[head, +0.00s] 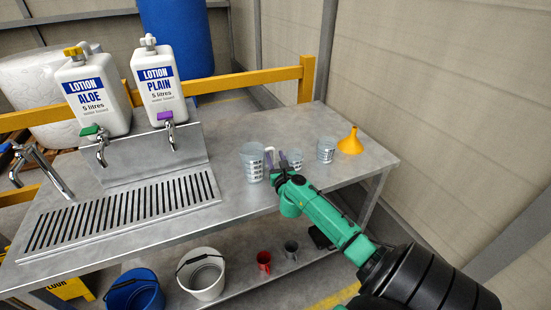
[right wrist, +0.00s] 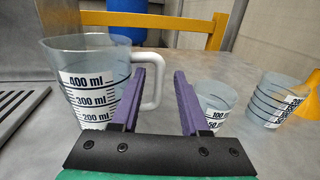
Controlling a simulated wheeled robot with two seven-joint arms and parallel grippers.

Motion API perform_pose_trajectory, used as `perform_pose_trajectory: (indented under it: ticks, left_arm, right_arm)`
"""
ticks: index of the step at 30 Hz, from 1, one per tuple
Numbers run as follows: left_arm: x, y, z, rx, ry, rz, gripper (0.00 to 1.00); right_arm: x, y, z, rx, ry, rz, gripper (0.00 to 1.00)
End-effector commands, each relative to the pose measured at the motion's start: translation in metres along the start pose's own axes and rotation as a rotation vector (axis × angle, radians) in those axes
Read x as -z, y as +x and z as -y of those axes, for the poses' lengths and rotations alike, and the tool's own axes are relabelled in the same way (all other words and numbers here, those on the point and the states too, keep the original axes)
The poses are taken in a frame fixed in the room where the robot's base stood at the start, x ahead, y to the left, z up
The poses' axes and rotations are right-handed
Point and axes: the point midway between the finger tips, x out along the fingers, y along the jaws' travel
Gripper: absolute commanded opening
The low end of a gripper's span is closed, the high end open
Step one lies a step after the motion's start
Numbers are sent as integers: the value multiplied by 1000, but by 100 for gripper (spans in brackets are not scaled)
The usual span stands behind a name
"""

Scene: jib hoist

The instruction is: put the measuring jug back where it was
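The measuring jug (head: 253,165) is clear, with a white handle and a label marked in ml. It stands upright on the steel table, right of the slotted drain. In the right wrist view the jug (right wrist: 90,85) fills the left side, its handle (right wrist: 152,92) pointing right. My right gripper (head: 277,163) is beside the jug on its handle side. In the wrist view its purple fingers (right wrist: 158,100) are apart, with the handle showing just beyond and beside the left finger. I cannot tell if they touch. My left gripper is not in view.
Two smaller measuring cups (head: 295,159) (head: 326,150) and a yellow funnel (head: 350,142) stand to the right. Lotion containers with taps (head: 93,95) (head: 158,85) stand behind the drain grate (head: 125,212). The table's front middle is clear.

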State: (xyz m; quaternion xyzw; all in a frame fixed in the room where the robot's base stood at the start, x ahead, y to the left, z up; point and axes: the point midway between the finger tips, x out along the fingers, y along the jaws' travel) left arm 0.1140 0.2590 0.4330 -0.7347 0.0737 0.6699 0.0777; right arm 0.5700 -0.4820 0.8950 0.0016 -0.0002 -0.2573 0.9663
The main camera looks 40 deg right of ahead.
Motion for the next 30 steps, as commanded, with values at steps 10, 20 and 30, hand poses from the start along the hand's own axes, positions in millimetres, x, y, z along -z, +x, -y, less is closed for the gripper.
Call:
perform_pose_trajectory:
  ticks: [10, 20, 30]
  left_arm:
    - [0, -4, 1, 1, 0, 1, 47]
    - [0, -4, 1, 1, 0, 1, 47]
    - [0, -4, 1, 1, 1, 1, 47]
  right_arm:
    - [-1, -24, 0, -2, 1, -3, 45]
    - [1, -104, 0, 0, 1, -3, 45]
    - [-2, -120, 0, 1, 0, 1, 45]
